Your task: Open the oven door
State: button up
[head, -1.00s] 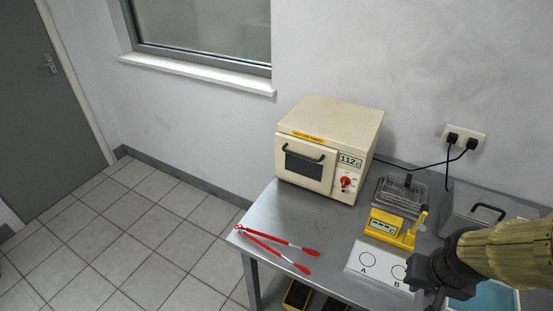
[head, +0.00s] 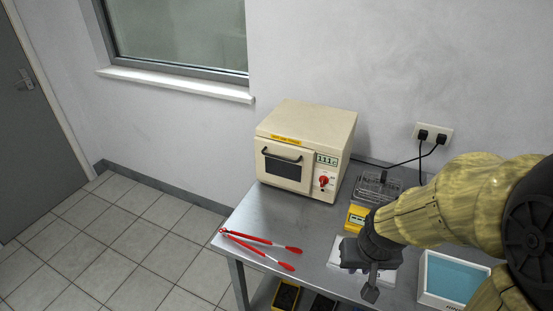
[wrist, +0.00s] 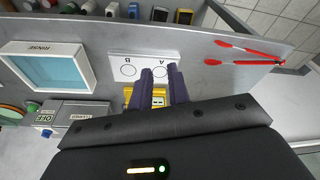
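The cream oven (head: 308,125) stands at the back of the steel table in the head view. Its door (head: 282,170) is shut, with a dark window and a black bar handle (head: 281,154) across the top. A display (head: 326,159) reading about 111 and a red knob (head: 324,181) are to the right of the door. My gripper (head: 370,291) is low over the table's front right, well apart from the oven. In the wrist view its two fingers (wrist: 161,72) stand apart with nothing between them. The oven is not in the wrist view.
Red tongs (head: 260,248) lie in front of the oven. A yellow device (head: 356,216), partly hidden by my arm, and a wire basket (head: 378,186) are right of it. A card marked A and B (wrist: 143,66) and a rinse tray (wrist: 52,66) are near my gripper.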

aim_at(280, 158)
jog(key=w+a+f+m+t+y+b, duration=0.1)
jog(key=w+a+f+t+y+b, duration=0.2)
jog(key=w, duration=0.5)
jog(key=w+a+f+m+t+y, duration=0.1)
jog(key=w+a+f+t, duration=0.2)
jog(key=w+a+f, duration=0.35)
jog(key=w+a+r+m+t+y+b, duration=0.2)
jog(key=w+r+m+t, duration=0.4)
jog(key=m+t, duration=0.3)
jog(key=w+y+b, duration=0.1)
jog(key=y, duration=0.1)
jog(key=shift+w+a+r+y, duration=0.25)
jog(key=shift+w+r+y, duration=0.05)
jog(key=shift+r, duration=0.05)
jog(key=shift+w, duration=0.1)
jog(key=p+x, duration=0.4)
jog(key=x, duration=1.3)
jog(key=shift+w, duration=0.15)
jog(key=shift+c, duration=0.2)
